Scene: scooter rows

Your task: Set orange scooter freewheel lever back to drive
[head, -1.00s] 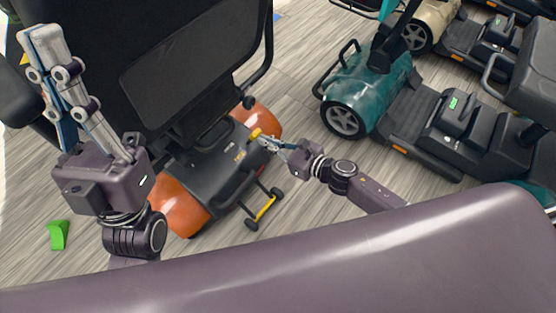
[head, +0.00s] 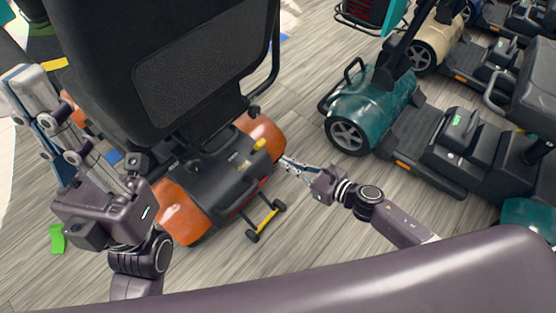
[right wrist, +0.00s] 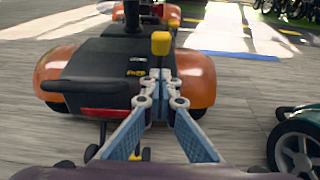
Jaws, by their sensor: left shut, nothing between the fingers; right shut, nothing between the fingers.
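The orange scooter (head: 180,213) stands with its rear toward me, at centre left of the head view. Its yellow-knobbed lever (head: 259,144) rises at the right side of the black rear deck. In the right wrist view the yellow knob (right wrist: 161,43) looks upright, just above and beyond my fingertips; yellow lettering (right wrist: 136,73) is beside it. My right gripper (head: 284,160) is shut and empty, to the right of the lever, apparently a little apart from it. My left gripper (head: 22,78) is shut and empty, raised at the far left.
The scooter's black seat back (head: 165,60) stands above the deck. Small anti-tip wheels with a yellow bar (head: 265,218) stick out behind. A teal scooter (head: 375,105) stands to the right, with open floor between. A green piece (head: 57,238) lies on the floor at left.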

